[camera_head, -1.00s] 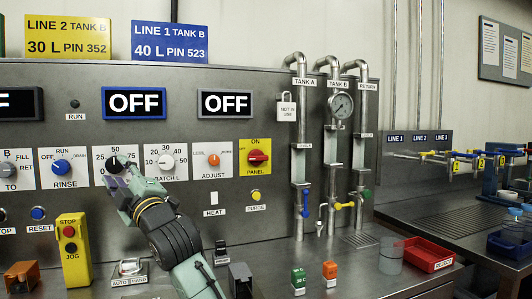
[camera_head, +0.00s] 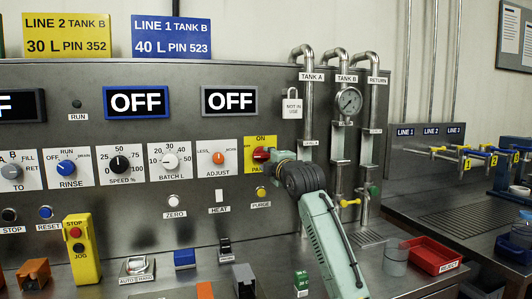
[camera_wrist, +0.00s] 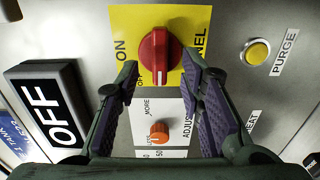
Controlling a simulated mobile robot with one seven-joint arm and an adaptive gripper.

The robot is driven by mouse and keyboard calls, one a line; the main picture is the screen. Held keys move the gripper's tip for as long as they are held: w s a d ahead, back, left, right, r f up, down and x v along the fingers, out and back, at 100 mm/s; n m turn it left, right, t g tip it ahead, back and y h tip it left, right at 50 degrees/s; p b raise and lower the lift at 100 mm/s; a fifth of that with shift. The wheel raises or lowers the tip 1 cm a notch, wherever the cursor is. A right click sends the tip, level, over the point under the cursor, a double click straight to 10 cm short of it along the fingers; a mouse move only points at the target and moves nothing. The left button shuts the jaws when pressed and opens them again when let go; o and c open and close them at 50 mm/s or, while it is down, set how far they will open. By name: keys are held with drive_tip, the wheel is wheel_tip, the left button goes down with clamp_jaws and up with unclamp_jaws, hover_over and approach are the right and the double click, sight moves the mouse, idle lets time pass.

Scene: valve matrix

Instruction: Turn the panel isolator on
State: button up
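The panel isolator is a red rotary knob (camera_head: 262,154) on a yellow plate marked ON and PANEL. In the wrist view the knob (camera_wrist: 160,50) fills the upper middle, and its white mark points down the picture, near small lettering partly hidden. My gripper (camera_wrist: 160,68) is open, with one purple-padded finger on each side below the knob in the wrist view. I see no clear contact with the knob. In the head view my gripper (camera_head: 279,156) is at the right side of the yellow plate and hides part of it.
The orange ADJUST knob (camera_wrist: 159,133) shows between my fingers. The yellow PURGE button (camera_wrist: 257,52) is to the right there. An OFF display (camera_head: 229,101) is above the ADJUST plate. Vertical pipes (camera_head: 308,105) stand right of the isolator.

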sight(264, 156)
drive_tip(key=shift+p+x, duration=0.45)
drive_tip(key=shift+x, duration=1.25)
clamp_jaws()
